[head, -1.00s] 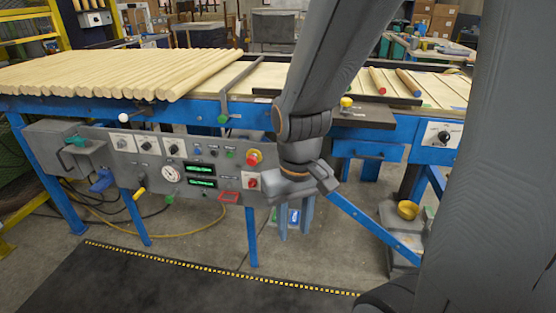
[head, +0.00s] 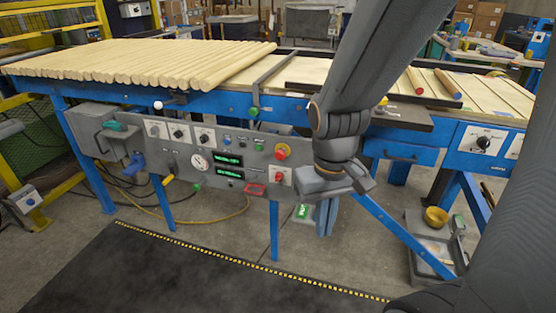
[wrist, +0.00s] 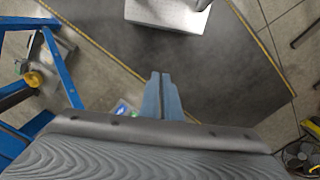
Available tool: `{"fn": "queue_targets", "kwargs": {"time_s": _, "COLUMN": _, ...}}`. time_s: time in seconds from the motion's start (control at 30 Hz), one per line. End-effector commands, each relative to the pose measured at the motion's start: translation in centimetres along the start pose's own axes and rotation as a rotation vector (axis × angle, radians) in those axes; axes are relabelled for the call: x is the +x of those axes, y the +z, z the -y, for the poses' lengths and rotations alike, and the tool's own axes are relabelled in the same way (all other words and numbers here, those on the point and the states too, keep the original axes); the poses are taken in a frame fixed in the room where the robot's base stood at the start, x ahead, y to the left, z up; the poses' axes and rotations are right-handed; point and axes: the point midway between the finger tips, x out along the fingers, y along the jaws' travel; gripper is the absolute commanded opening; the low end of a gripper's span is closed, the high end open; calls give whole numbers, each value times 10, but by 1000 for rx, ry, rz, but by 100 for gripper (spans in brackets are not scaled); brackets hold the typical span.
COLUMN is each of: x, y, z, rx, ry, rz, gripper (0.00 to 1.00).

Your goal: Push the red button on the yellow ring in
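The red button (head: 281,150) on its yellow ring shows in the head view, at the upper right of the grey control panel (head: 222,146). It is unobstructed, just left of my arm. My gripper (head: 327,232) hangs to the right of the button and lower, with its blue fingers pointing down. The fingers are together with nothing between them. They also show in the wrist view (wrist: 161,76), pointing over the floor and a dark mat. The button is not visible in the wrist view.
A red rotary switch (head: 279,176) sits right below the button, and a red-framed part (head: 255,190) is lower left. Blue table legs and a diagonal brace (head: 405,237) stand near my gripper. Wooden rods (head: 150,62) lie on the table above. The dark mat (head: 150,265) is clear.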

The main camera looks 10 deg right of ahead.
Motion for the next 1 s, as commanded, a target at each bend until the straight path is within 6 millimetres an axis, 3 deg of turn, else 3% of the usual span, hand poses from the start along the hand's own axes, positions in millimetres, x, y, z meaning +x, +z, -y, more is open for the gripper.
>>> {"fn": "queue_targets", "kwargs": {"time_s": 0.27, "x": 54, "y": 13, "z": -25, "rx": -398, "ry": 197, "rz": 212, "gripper": 0}}
{"fn": "queue_targets", "kwargs": {"time_s": 0.47, "x": 81, "y": -2, "z": -61, "rx": -760, "ry": 431, "rz": 391, "gripper": 0}}
{"fn": "queue_targets", "kwargs": {"time_s": 0.6, "x": 91, "y": -34, "z": -81, "rx": -1000, "ry": 620, "rz": 494, "gripper": 0}}
{"fn": "queue_targets", "kwargs": {"time_s": 0.77, "x": 96, "y": -87, "z": -88, "rx": -1254, "ry": 865, "rz": 584, "gripper": 0}}
{"fn": "queue_targets", "kwargs": {"time_s": 0.87, "x": 99, "y": -126, "z": -81, "rx": -1403, "ry": 1032, "rz": 623, "gripper": 0}}
{"fn": "queue_targets", "kwargs": {"time_s": 1.0, "x": 103, "y": -184, "z": -52, "rx": -1591, "ry": 1285, "rz": 644, "gripper": 0}}
